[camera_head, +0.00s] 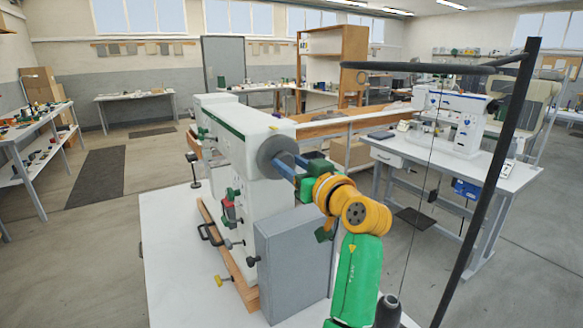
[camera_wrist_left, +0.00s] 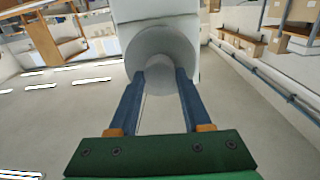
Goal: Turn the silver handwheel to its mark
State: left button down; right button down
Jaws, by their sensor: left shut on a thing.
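The silver handwheel (camera_head: 272,151) is a grey disc on the right end of the white machine (camera_head: 240,122), facing my left arm. My left gripper (camera_head: 282,160) has its blue fingers at the wheel. In the left wrist view the handwheel (camera_wrist_left: 167,46) is straight ahead, and the two fingers of my left gripper (camera_wrist_left: 157,76) reach in on either side of its hub. The gripper is shut on the handwheel at the hub. I cannot make out a mark on the wheel. My right gripper is in neither view.
A grey box (camera_head: 290,262) stands below the handwheel on the white table (camera_head: 172,262). Dark knobs (camera_head: 232,222) stick out of the machine's front. A black pole (camera_head: 490,180) with an overhead arm rises at the right. Another sewing machine (camera_head: 455,120) stands on a table behind.

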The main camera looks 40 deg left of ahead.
pick_arm(q)
jog(key=n+b, duration=0.3)
jog(key=b, duration=0.1)
jog(key=shift+f+n, duration=0.3)
jog(key=shift+n, duration=0.1)
jog(key=shift+s+r+n+b, duration=0.1)
jog(key=shift+n+b, duration=0.8)
jog(key=shift+n, duration=0.3)
jog(key=shift+r+n+b, duration=0.1)
jog(key=shift+n+b, duration=0.5)
jog(key=shift+n, duration=0.9)
jog(key=shift+c, duration=1.8)
grip_release()
jog(key=shift+a, duration=0.1)
